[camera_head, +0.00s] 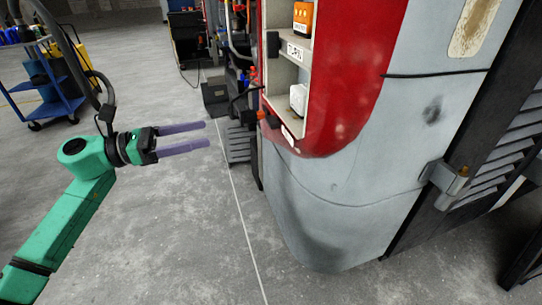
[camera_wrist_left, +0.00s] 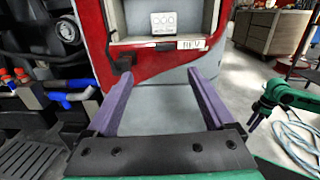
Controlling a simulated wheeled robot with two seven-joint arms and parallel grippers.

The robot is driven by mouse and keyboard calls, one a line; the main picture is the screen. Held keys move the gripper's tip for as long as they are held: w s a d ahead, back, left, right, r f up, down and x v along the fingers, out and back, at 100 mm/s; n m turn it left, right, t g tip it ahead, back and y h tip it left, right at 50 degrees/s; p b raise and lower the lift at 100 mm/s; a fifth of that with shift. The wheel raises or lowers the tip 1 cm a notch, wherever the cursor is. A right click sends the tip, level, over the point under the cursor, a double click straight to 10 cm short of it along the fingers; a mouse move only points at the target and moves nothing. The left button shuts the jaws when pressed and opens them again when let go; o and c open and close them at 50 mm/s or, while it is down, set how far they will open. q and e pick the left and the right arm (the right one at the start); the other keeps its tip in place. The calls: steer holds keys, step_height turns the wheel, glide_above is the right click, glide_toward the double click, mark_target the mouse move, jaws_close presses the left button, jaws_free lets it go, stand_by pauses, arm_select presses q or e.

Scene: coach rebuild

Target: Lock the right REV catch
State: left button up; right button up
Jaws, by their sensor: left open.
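My left gripper (camera_head: 206,134) is open and empty, left of the red and grey coach end (camera_head: 340,110). Its two purple fingers point at the coach and stand apart from it. In the left wrist view, the REV label (camera_wrist_left: 190,44) sits on the sill right of centre, beyond the fingers. A black catch (camera_wrist_left: 124,62) is on the red panel left of the label. I cannot tell which side's REV catch this is, or whether it is locked. A green arm with a dark gripper (camera_wrist_left: 262,110), apparently my right, shows at the right; its jaws are too small to read.
A white box (camera_wrist_left: 163,22) stands in the compartment above the sill. An orange device (camera_head: 303,18) is on the upper shelf. Hoses and a black step (camera_head: 238,145) lie beyond the coach corner. A blue cart (camera_head: 45,85) stands far left. The floor between arm and coach is clear.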

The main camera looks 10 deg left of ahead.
mark_target(268, 122)
arm_select(q)
steer(key=shift+m+g, duration=0.3)
steer(key=shift+m, duration=0.1)
steer(key=p+x, duration=0.1)
steer(key=x, duration=0.4)
steer(key=p+x, duration=0.1)
steer(key=x, duration=0.3)
steer(key=p+x, duration=0.1)
steer(key=x, duration=0.4)
steer(key=shift+s+d+r, duration=0.1)
steer(key=shift+d+r, duration=0.1)
steer(key=shift+d, duration=0.25)
steer(key=c, duration=1.4)
arm_select(e)
steer(key=f, duration=0.5)
steer(key=shift+w+d+f, duration=0.15)
steer(key=shift+w+d, duration=0.05)
